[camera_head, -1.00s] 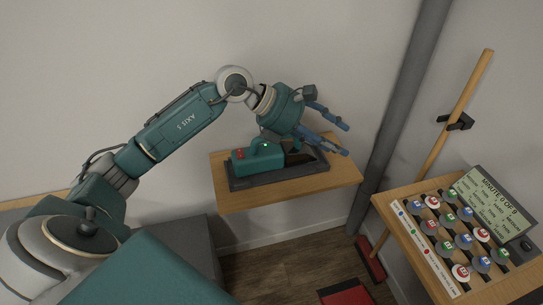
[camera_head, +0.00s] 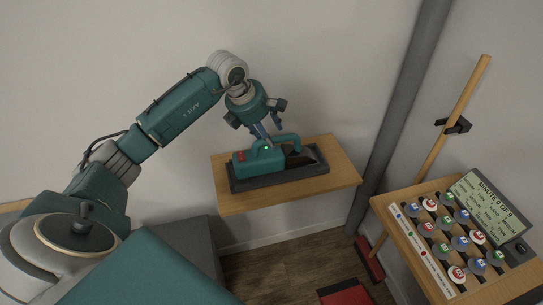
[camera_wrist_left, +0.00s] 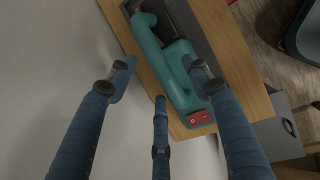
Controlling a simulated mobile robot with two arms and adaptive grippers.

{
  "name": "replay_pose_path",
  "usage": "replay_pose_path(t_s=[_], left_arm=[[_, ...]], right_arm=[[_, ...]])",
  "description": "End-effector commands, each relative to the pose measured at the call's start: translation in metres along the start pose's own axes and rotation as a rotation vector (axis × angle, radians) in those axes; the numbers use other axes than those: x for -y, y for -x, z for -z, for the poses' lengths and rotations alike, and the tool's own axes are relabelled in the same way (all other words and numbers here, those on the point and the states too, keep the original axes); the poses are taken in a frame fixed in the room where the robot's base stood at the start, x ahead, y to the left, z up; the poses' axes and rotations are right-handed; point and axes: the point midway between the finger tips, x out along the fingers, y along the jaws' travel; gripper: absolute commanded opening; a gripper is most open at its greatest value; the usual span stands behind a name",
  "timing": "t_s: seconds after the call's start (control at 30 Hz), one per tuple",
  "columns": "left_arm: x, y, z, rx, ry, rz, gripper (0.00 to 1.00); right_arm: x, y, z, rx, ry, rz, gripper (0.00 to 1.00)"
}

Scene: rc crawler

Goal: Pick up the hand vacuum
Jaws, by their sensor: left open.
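The hand vacuum (camera_head: 262,160) is teal with a looped handle, a dark nozzle end, a red patch and a small green light. It lies in a dark grey tray (camera_head: 282,184) on a wooden wall shelf. It also shows in the left wrist view (camera_wrist_left: 177,62), with its handle toward the top. My left gripper (camera_head: 272,138) points down just above the vacuum, its blue fingers near the handle. In the left wrist view its fingers (camera_wrist_left: 160,85) are spread and empty, and the vacuum lies beyond them. Contact cannot be told. My right gripper is not in view.
The wooden shelf (camera_head: 340,177) has bare room at its right end. A grey pipe (camera_head: 405,110) runs beside it. At right, a wooden stand (camera_head: 395,205) holds several coloured round pieces and a sign (camera_head: 490,205). A broom (camera_head: 455,115) leans in a wall clip.

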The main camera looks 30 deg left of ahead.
Motion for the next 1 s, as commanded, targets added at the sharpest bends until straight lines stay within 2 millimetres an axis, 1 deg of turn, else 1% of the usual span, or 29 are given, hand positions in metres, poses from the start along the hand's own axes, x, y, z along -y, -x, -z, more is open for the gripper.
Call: replay_pose_path(t_s=[0.03,0.1,0.2,0.3,0.47,0.5,0.53,0.73,0.77,1.0], left_arm=[[0.0,-0.006,-0.002,-0.001,0.004,0.006,0.5],[-0.001,-0.017,-0.001,0.0,0.003,0.005,0.5],[-0.001,-0.028,-0.001,0.0,0.002,0.003,0.5],[-0.002,-0.033,0.0,0.0,0.0,0.001,0.5],[-0.002,-0.033,0.0,0.001,0.0,0.001,0.5],[-0.002,-0.033,0.0,0.001,0.0,0.001,0.48],[-0.002,-0.033,0.0,0.001,0.0,0.001,0.42],[-0.002,-0.033,0.0,0.001,0.0,0.001,0.02],[-0.002,-0.033,0.0,0.001,0.0,0.001,0.0],[-0.003,-0.031,-0.002,0.004,0.0,-0.002,0.0]], right_arm=[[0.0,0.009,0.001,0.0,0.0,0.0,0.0],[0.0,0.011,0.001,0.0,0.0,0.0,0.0],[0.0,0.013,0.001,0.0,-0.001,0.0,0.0],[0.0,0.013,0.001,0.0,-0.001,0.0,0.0],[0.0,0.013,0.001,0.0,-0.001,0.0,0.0],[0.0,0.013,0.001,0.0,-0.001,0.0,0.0],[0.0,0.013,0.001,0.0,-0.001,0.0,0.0],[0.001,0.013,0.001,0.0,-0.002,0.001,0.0],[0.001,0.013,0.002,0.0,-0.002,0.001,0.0],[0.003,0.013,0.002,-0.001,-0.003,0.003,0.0]])
